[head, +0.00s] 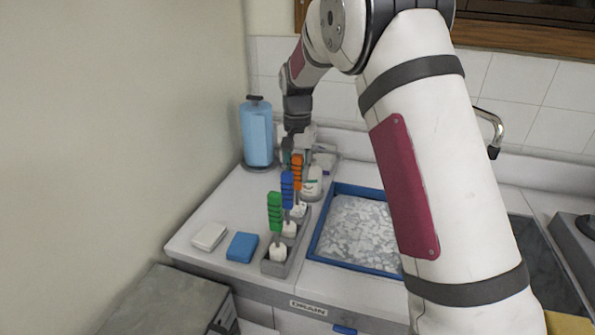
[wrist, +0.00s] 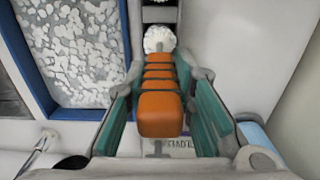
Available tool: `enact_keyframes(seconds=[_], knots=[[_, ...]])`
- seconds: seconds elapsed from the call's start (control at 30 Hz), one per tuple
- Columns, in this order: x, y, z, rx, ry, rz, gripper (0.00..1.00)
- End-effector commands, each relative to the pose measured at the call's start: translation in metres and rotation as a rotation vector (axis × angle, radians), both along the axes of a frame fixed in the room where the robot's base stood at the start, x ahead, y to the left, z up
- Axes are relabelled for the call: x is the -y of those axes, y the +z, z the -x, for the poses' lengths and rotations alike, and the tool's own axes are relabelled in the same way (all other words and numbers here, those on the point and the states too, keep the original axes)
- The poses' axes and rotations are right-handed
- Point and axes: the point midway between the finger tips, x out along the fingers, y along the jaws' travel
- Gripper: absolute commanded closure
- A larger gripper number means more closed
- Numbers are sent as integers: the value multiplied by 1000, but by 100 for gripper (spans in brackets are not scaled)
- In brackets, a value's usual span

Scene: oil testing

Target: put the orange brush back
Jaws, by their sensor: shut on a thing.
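The orange brush (head: 297,172) stands about upright at the back end of the grey brush holder (head: 276,267). In the wrist view its ribbed orange handle (wrist: 160,112) lies between the two teal finger pads, with its white bristle head beyond. My gripper (head: 290,157) is shut on the handle. I cannot tell whether the bristle head rests in the rear compartment or hangs just above it. The blue brush (head: 287,190) stands in the middle of the holder and the green brush (head: 275,212) at its front.
A blue-rimmed basin (head: 316,235) of white foam lies right of the holder. A blue sponge (head: 242,247) and a white block (head: 209,236) lie to the left. A blue canister (head: 257,135) stands by the wall, and a white bottle (head: 312,185) is close behind the holder.

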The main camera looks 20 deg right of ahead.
Motion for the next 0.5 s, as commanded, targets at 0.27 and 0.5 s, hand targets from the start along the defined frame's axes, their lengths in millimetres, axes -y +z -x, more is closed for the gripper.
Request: enact_keyframes(seconds=[0.27, 0.5], knots=[[0, -1, -1, 2, 0, 0, 100], [0, -3, -1, 1, 0, 0, 57]])
